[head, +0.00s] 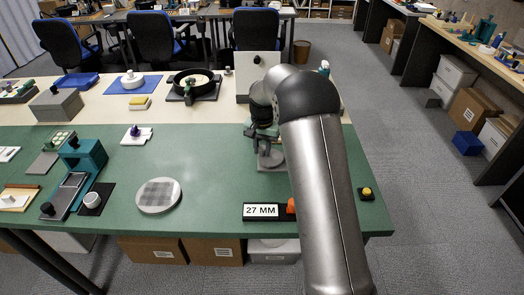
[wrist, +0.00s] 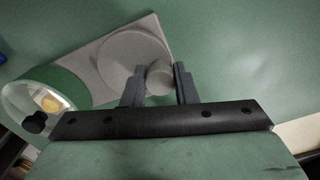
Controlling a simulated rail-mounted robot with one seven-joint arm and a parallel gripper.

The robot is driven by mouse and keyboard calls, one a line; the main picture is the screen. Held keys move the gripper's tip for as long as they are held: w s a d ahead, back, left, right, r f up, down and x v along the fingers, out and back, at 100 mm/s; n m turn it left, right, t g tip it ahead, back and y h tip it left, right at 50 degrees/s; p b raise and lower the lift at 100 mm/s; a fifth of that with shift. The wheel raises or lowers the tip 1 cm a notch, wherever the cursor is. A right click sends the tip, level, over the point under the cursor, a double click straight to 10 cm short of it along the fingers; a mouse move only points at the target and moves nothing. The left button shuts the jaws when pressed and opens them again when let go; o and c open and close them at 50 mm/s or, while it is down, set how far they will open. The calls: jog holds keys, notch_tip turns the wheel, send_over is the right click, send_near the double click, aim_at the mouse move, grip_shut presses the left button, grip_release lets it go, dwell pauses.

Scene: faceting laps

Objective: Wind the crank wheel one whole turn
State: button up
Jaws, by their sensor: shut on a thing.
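The crank wheel (wrist: 133,62) is a flat grey disc with a short upright grey knob (wrist: 160,78) near its rim. It sits on a grey base plate (wrist: 95,58). In the head view the wheel (head: 272,159) is partly hidden by my gripper and lies on the green table, left of my arm. My gripper (wrist: 159,84) comes down over the wheel with one finger on each side of the knob, shut on it. In the head view my gripper (head: 265,146) is dark and its fingertips are hard to make out.
A green cylinder with a pale round face (wrist: 45,100) stands close by the wheel in the wrist view. A grey round plate (head: 158,195) lies left, with clear green table between.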

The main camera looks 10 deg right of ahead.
jog(key=m, duration=0.3)
jog(key=w+m, duration=0.1)
jog(key=shift+d, duration=0.35)
jog(key=shift+w+d+r+m, duration=0.15)
jog(key=shift+d+m, duration=0.1)
jog(key=shift+m, duration=0.75)
jog(key=shift+w+d+f+m, duration=0.1)
jog(key=shift+d+m, duration=0.1)
jog(key=shift+m, duration=0.8)
jog(key=o, duration=1)
jog(key=shift+c, duration=0.2)
notch_tip(320, 180, up, 17)
jog(key=shift+r, duration=0.2)
